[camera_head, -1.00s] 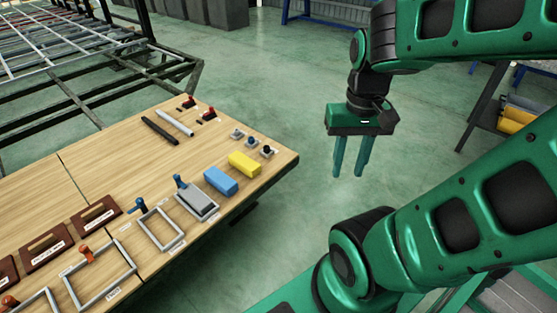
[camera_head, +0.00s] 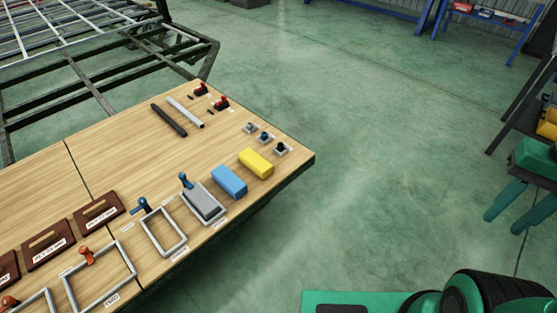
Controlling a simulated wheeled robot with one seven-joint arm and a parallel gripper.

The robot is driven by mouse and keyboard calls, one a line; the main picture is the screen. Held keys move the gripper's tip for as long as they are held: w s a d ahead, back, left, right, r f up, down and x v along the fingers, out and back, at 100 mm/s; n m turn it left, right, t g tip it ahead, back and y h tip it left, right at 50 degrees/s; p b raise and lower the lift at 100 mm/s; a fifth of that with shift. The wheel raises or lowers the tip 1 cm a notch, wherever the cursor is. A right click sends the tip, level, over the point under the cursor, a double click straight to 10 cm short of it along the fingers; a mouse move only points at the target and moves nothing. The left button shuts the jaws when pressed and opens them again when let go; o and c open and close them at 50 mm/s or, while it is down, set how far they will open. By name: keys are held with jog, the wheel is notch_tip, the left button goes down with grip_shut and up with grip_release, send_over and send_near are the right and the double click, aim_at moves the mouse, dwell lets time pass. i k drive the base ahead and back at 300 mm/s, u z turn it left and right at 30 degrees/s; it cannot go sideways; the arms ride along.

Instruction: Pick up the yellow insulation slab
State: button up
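The yellow insulation slab (camera_head: 256,163) lies flat near the right edge of the wooden table (camera_head: 120,155). A blue slab (camera_head: 229,181) lies just to its left and nearer, with a small gap between them. My gripper (camera_head: 503,222) is at the right edge of the view, far to the right of the table and apart from the slab. Its two green fingers point down with an empty gap between them. Part of the gripper body is cut off by the frame.
Several small clamps or knobs (camera_head: 265,138) stand right behind the slab. A grey block in a frame (camera_head: 205,202) lies left of the blue slab. Black and white bars (camera_head: 169,120) lie farther back. The floor (camera_head: 380,170) between table and gripper is clear.

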aim_at(256, 164)
jog(key=z, duration=0.15)
jog(key=i, duration=1)
jog(key=u, duration=0.1)
